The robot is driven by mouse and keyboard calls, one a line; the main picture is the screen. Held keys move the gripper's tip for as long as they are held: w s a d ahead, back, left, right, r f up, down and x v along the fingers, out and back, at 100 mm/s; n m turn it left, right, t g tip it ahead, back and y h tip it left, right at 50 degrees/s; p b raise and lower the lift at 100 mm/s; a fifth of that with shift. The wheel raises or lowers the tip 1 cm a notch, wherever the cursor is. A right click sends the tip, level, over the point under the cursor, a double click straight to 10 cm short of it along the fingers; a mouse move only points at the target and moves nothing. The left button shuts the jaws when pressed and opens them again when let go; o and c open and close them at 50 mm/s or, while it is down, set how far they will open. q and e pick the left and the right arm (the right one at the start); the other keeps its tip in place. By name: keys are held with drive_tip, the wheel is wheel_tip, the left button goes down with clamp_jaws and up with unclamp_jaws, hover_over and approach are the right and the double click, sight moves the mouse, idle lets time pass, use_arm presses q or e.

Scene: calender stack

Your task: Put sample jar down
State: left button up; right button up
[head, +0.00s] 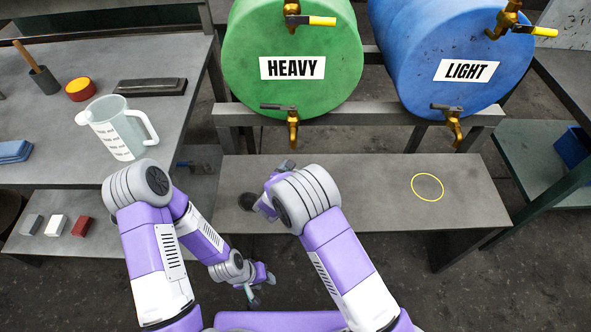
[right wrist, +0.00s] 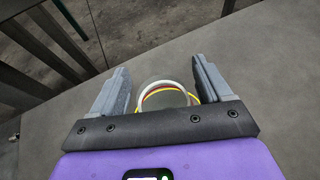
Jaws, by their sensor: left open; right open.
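The sample jar shows in the right wrist view as a clear round rim (right wrist: 166,82) between the fingers. A yellow arc and a reddish arc show inside the rim; its lower part is hidden by my gripper body. My right gripper (right wrist: 163,84) is open around the jar, with a finger on each side. In the head view my right gripper (head: 265,186) is over the left part of the grey bench (head: 350,190), below the HEAVY drum, and my arm hides the jar. My left gripper (head: 257,289) is open and empty, low in front of the bench.
A green HEAVY drum (head: 290,95) and a blue LIGHT drum (head: 450,95) with brass taps stand behind the bench. A yellow ring (head: 427,187) marks its empty right part. A measuring jug (head: 115,125) stands on the left table (head: 180,60). Small blocks (head: 56,225) lie on a lower shelf.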

drive_tip(key=shift+r, duration=0.1)
drive_tip(key=shift+s+a+r, duration=0.15)
drive_tip(key=shift+s, duration=0.05)
drive_tip(key=p+v, duration=0.3)
drive_tip(key=v, duration=0.8)
drive_tip(key=shift+s, duration=0.25)
